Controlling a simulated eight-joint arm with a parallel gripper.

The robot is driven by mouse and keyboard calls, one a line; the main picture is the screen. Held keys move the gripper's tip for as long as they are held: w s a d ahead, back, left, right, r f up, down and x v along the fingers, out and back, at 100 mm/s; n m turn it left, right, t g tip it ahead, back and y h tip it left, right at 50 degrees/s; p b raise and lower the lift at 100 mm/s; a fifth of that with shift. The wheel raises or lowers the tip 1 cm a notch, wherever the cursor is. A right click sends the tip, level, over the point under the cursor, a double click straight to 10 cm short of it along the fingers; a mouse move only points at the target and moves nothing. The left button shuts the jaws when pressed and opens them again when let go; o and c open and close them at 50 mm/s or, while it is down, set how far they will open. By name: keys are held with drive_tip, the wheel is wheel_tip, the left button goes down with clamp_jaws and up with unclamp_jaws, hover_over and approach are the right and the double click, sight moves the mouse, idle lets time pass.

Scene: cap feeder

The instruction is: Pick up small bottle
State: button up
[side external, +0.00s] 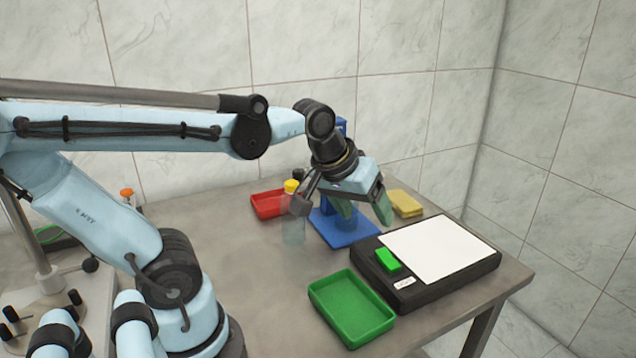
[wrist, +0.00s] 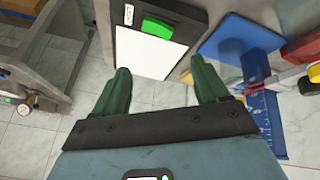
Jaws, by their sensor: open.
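A yellow piece (wrist: 315,74) at the right edge there may be the cap; I cannot tell.
A blue stand (side external: 347,235) lies behind and below my gripper. A black device (side external: 450,279) with a white top and green block is at right. A green tray (side external: 350,308) is in front, a red tray (side external: 268,205) behind, a yellow sponge (side external: 405,203) at the back.

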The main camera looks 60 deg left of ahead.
drive_tip(key=w+a+r+n+g, duration=0.1)
drive_tip(key=w+a+n+g, duration=0.1)
drive_tip(key=a+n, duration=0.3)
drive_tip(key=w+a+r+n+g, duration=0.1)
drive_tip(key=a+n, duration=0.5)
drive_tip(key=n, duration=0.6)
drive_tip(key=w+a+r+n+g, duration=0.2)
drive_tip(key=w+a+n, duration=0.3)
drive_tip(key=n, duration=0.4)
drive_tip(key=shift+w+a+r+g, duration=0.25)
drive_tip(key=shift+w+a+g, duration=0.1)
drive_tip(key=shift+a, duration=0.25)
drive_tip(key=shift+a+f+n+h, duration=0.15)
drive_tip(key=shift+a+n, duration=0.15)
drive_tip(key=shift+n, duration=0.25)
drive_tip(key=shift+a+r+n+h, duration=0.15)
drive_tip(key=shift+a+n, duration=0.15)
drive_tip(key=shift+n, duration=0.25)
drive_tip(key=shift+a+f, duration=0.1)
drive_tip(key=shift+f, duration=0.5)
wheel_tip(320, 180, down, 11)
drive_tip(key=shift+a+f, duration=0.1)
drive_tip(key=c, duration=1.2)
